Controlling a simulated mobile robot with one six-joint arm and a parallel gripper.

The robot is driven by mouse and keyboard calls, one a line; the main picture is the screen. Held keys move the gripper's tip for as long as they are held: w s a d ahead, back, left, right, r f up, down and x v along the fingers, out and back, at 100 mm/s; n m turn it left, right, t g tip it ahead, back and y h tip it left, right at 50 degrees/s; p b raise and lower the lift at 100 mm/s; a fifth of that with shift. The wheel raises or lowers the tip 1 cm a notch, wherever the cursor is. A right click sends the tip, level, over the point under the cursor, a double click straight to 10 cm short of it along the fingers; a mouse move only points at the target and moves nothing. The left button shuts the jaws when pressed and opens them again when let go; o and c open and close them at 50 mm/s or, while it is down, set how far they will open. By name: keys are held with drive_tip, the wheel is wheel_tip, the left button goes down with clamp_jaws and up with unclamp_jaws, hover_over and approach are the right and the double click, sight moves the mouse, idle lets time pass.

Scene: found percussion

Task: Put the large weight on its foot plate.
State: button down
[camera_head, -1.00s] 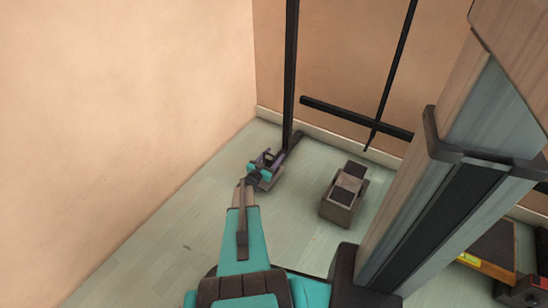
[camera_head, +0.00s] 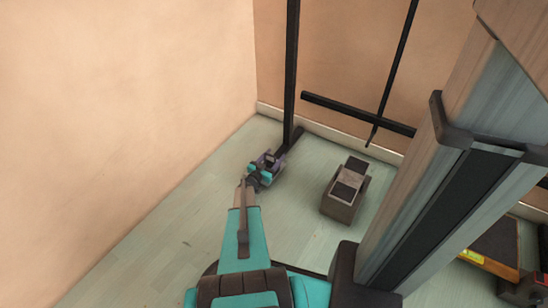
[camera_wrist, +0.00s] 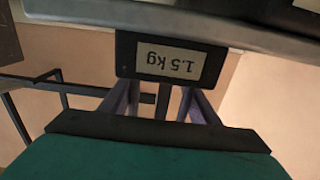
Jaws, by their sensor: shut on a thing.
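My gripper (camera_head: 266,162) is low over the floor near the room's corner, beside the foot of a black upright. In the wrist view its two purple-grey fingers (camera_wrist: 155,103) are shut on a dark block with a "1.5 kg" label, the weight (camera_wrist: 174,62). The label reads upside down. A wide grey metal edge (camera_wrist: 165,20) runs across the top of that view, just beyond the block; I cannot tell whether it belongs to the weight. In the head view the weight is small and hard to tell from the gripper. I cannot pick out the foot plate for sure.
A black upright (camera_head: 291,75) stands near the corner, with a dark foot bar (camera_head: 296,137) on the floor. A grey-brown box with dark pads (camera_head: 341,208) stands to the right. A black crossbar (camera_head: 357,114) runs along the back. The floor at left is clear.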

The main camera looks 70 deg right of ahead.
drive_tip(key=c, duration=0.6)
unclamp_jaws()
drive_tip(key=shift+c, duration=0.2)
drive_tip(key=shift+a+r, duration=0.1)
drive_tip(key=shift+r, duration=0.05)
drive_tip(key=shift+w+a, duration=0.1)
drive_tip(key=shift+a, duration=0.15)
drive_tip(key=p+v, duration=0.3)
drive_tip(key=v, duration=0.6)
drive_tip(key=shift+a, duration=0.25)
drive_tip(key=shift+v, duration=0.95)
drive_tip(key=shift+w, duration=0.1)
